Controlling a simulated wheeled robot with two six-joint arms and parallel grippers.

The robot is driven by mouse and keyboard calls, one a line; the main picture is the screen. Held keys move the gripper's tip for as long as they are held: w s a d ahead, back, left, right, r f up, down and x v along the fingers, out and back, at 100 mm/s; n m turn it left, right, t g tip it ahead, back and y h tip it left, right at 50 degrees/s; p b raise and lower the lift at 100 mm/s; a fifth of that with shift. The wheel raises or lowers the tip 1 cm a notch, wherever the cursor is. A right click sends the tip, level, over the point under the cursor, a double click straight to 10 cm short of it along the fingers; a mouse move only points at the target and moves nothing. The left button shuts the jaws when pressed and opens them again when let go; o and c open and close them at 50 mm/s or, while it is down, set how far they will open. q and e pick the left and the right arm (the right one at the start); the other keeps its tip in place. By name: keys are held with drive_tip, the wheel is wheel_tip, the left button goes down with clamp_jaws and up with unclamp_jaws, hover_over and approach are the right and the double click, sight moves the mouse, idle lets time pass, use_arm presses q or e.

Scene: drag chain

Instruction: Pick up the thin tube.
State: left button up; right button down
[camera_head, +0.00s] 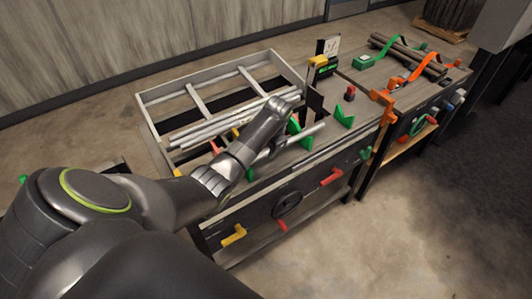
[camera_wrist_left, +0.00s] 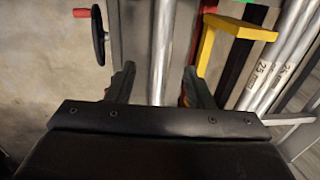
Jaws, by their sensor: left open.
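A thin grey tube (camera_head: 305,133) lies along the near part of the bench, partly hidden by my left arm. In the left wrist view a grey tube (camera_wrist_left: 161,45) runs lengthwise between the two jaws of my left gripper (camera_wrist_left: 158,80). The jaws are open, with a gap on both sides of the tube. In the head view my left gripper (camera_head: 272,148) is over the bench by the tube, its fingers mostly hidden. Several more tubes (camera_head: 215,127) lie side by side in the rack; in the wrist view they (camera_wrist_left: 270,75) carry "25" markings. My right gripper is not in view.
A pale frame rack (camera_head: 190,66) with crossbars stands behind the arm. Green brackets (camera_head: 344,115) and a yellow bracket (camera_wrist_left: 238,28) rise near the tubes. A red-handled wheel (camera_wrist_left: 98,32) is left of the jaws. A second bench with thicker pipes (camera_head: 405,58) stands at right.

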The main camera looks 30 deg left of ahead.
sight(264, 153)
use_arm(q)
drive_tip(key=shift+x, duration=2.15)
drive_tip(key=shift+s+a, duration=0.1)
clamp_jaws()
